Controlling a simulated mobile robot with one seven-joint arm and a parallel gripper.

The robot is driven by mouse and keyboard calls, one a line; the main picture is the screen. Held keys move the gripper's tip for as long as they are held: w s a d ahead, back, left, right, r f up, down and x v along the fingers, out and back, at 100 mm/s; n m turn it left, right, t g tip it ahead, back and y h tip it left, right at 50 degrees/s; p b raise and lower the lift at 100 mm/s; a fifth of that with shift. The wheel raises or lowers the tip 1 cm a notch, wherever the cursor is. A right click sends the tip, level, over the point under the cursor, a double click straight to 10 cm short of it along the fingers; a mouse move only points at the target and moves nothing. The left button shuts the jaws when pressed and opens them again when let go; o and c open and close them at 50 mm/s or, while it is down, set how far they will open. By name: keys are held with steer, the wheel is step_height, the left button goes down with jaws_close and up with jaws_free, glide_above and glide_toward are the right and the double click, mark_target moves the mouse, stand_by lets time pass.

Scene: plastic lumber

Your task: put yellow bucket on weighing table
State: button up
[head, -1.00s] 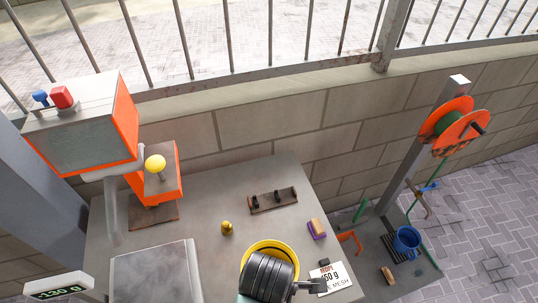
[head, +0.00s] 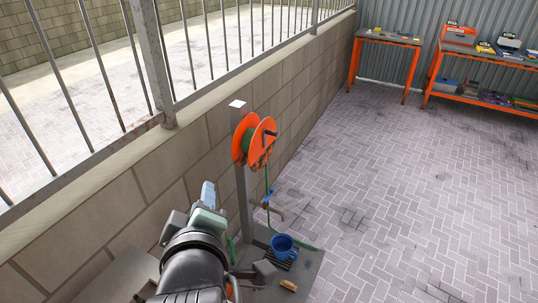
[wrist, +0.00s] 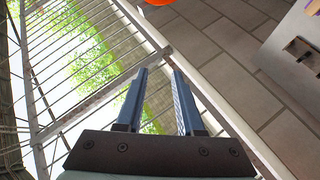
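The yellow bucket is not visible in either current view. A grey tabletop corner (head: 120,278) shows at the lower left of the head view; most of the table is out of frame or behind my arm. My gripper (head: 208,192) is raised above the table's right side, in front of the brick wall. In the wrist view, my gripper (wrist: 159,70) has two blue-grey fingers spread apart with nothing between them. It faces the railing and wall, and a grey surface with a dark rack (wrist: 303,52) shows at the right edge.
A post carries an orange hose reel (head: 255,140) right of my arm. A blue bucket (head: 282,246) stands on a grate at its foot. Orange-legged benches (head: 388,40) stand at the far right. The paved floor (head: 400,180) between is clear.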

steer(key=w+d+r+m+t+h, duration=0.1)
steer(key=d+r+m+t, duration=0.2)
steer(key=r, duration=0.6)
steer(key=d+r+m+t, duration=0.3)
steer(key=r+t, duration=0.1)
steer(key=r, duration=0.5)
steer(key=s+d+r+m+t+h, duration=0.1)
steer(key=s+d+r+m+t, duration=0.2)
steer(key=r, duration=0.6)
steer(key=s+d+r+m+t+h, duration=0.1)
steer(key=s+d+r+m+t, duration=0.3)
steer(key=r, duration=0.5)
steer(key=shift+s+d+m+h, duration=0.15)
steer(key=shift+s+m+h, duration=0.25)
steer(key=shift+s+m, duration=0.55)
steer(key=shift+s+n, duration=0.2)
steer(key=shift+n, duration=0.05)
step_height(320, 180, down, 3)
steer(key=b, duration=0.3)
steer(key=shift+f, duration=0.2)
